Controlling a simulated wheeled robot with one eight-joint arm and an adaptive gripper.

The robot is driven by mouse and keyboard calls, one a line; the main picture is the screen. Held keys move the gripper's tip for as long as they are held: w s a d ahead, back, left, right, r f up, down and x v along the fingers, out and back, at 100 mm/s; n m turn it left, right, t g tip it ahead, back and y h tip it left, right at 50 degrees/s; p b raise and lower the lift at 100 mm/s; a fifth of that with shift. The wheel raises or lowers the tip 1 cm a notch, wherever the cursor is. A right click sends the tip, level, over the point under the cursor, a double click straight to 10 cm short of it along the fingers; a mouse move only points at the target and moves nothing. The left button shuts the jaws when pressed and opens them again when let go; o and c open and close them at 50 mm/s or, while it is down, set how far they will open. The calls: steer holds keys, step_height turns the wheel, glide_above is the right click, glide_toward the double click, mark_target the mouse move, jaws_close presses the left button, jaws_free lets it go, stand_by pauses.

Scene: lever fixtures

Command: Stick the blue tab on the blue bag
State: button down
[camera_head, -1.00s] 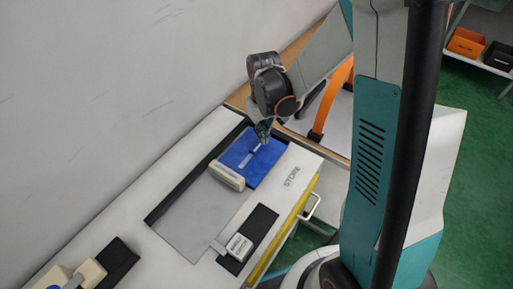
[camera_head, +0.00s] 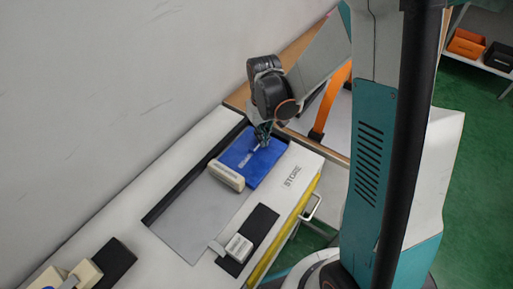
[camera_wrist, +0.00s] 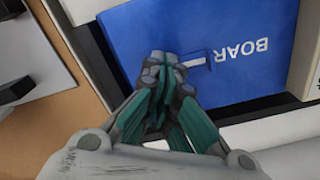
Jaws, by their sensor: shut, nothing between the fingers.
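A flat blue panel (camera_head: 247,157) lies in the recess of the white bench; it also fills the upper middle of the wrist view (camera_wrist: 220,25). White lettering reading "BOAR" shows upside down on it in the wrist view. A small blue tab-like piece with a pale edge (camera_wrist: 198,61) lies just right of the fingertips. My gripper (camera_head: 262,142) is shut and empty over the panel's far part. Its fingertips in the wrist view (camera_wrist: 168,65) are beside the tab; I cannot tell whether they touch. Nothing is recognisable as a bag.
A cream bar (camera_head: 226,176) stands along the panel's near left edge. The grey recess floor (camera_head: 197,221) is bare. A pale block (camera_head: 239,247) sits on a black strip right of it. An orange arch (camera_head: 333,98) stands behind my arm. A wall borders the left.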

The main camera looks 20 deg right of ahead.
steer(key=shift+r, duration=0.15)
stand_by(0.3)
steer(key=shift+r+p, duration=2.45)
steer(key=shift+r, duration=0.9)
steer(key=shift+r, duration=0.2)
steer(key=s+r+m+t, duration=0.1)
steer(key=s+r+t, duration=0.6)
steer(key=s+r, duration=0.8)
step_height(320, 180, up, 3)
steer(key=shift+s+a+f, duration=0.1)
steer(key=shift+s+a, duration=0.1)
steer(key=shift+a, duration=0.1)
